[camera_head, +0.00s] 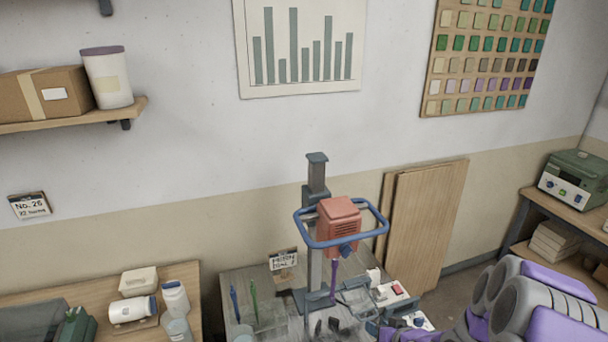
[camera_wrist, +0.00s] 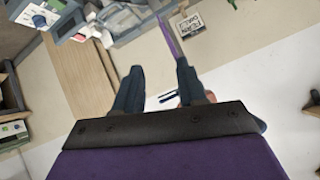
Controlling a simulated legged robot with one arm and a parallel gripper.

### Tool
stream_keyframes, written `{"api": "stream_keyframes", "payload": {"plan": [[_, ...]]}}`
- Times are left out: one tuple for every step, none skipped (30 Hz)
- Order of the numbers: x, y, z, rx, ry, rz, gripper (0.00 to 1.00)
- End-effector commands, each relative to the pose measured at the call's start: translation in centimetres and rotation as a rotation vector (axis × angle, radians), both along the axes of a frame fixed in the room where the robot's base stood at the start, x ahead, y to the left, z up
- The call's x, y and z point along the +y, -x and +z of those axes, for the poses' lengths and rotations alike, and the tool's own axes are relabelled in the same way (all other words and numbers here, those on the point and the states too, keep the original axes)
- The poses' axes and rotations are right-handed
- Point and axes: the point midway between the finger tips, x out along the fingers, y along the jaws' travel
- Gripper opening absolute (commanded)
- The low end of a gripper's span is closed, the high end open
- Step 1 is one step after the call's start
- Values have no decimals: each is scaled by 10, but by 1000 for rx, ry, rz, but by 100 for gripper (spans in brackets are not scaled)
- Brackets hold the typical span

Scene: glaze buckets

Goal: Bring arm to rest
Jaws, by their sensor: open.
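My gripper (camera_wrist: 160,68) is open in the wrist view, its two dark fingers apart with nothing held between them. A red mixer (camera_head: 338,220) with a blue loop handle sits on a grey upright stand (camera_head: 316,185). Its purple shaft (camera_head: 334,280) hangs down above the bench. The shaft also shows beyond the fingers in the wrist view (camera_wrist: 168,40). The gripper appears apart from the mixer.
The cluttered grey bench (camera_head: 235,285) holds a label card (camera_head: 283,259) and a switch box (camera_head: 390,291). A left wooden table (camera_head: 60,295) holds white jars (camera_head: 174,297). Boards (camera_head: 425,220) lean on the wall. A right shelf (camera_head: 560,210) carries a green device (camera_head: 577,180).

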Motion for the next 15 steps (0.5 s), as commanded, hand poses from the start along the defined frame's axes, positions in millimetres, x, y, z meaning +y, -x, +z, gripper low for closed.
{"api": "stream_keyframes", "payload": {"plan": [[-4, 2, -6, 32, 57, 5, 40], [-6, 6, -9, 62, 88, 5, 40], [-10, 11, -10, 97, 129, 3, 40], [-13, 15, -10, 121, 157, 2, 40], [-15, 20, -12, 151, 184, -1, 40], [-18, 26, -11, 183, 217, -7, 40], [-20, 32, -11, 210, 240, -11, 40], [-22, 38, -11, 239, 263, -16, 40], [-24, 45, -9, 269, 290, -23, 40], [-26, 52, -9, 297, 310, -29, 40], [-27, 59, -8, 324, 327, -34, 40], [-28, 68, -6, 355, 348, -44, 40], [-28, 76, -5, 384, 362, -50, 40], [-28, 84, -4, 410, 375, -55, 40], [-28, 95, -1, 442, 391, -63, 40]]}}
